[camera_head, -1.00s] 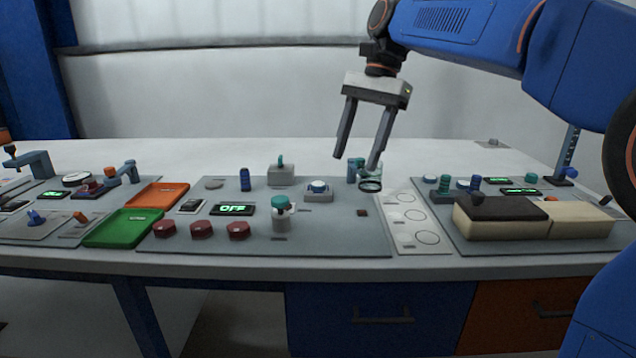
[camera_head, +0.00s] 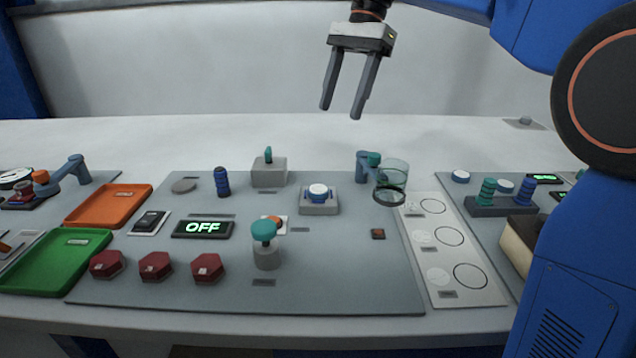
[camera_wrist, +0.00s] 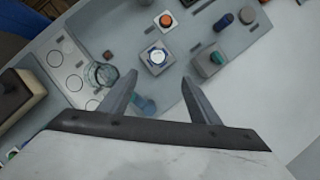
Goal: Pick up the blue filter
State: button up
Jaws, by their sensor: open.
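A dark blue ribbed cylinder (camera_head: 222,181), which looks like the blue filter, stands upright on the grey panel, left of a grey box with a teal lever. It also shows near the top of the wrist view (camera_wrist: 223,22). Another dark blue ribbed piece (camera_head: 525,190) stands in a small rack at the right, beside a green one. My gripper (camera_head: 341,112) is open and empty, pointing down above the table's far part, right of the cylinder and well apart from it. In the wrist view its open fingers (camera_wrist: 160,77) have nothing between them.
The grey box with the lever (camera_head: 269,172), a white-topped button (camera_head: 318,196) and a clear glass cylinder (camera_head: 392,176) stand near the blue cylinder. A teal-topped knob (camera_head: 265,232) is in front. The orange tray (camera_head: 108,206) is left. The table behind the panel is clear.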

send_near(317, 190)
jog(key=shift+a+f, duration=0.2)
jog(key=shift+f, duration=0.35)
jog(key=shift+a+f, duration=0.25)
jog(key=shift+f, duration=0.35)
jog(key=shift+s+x, duration=0.1)
jog(key=shift+x, duration=1.25)
jog(key=shift+s+x, duration=0.15)
jog(key=shift+x, duration=1.15)
jog(key=shift+d, duration=0.1)
jog(key=shift+r, duration=0.1)
jog(key=c, duration=1.2)
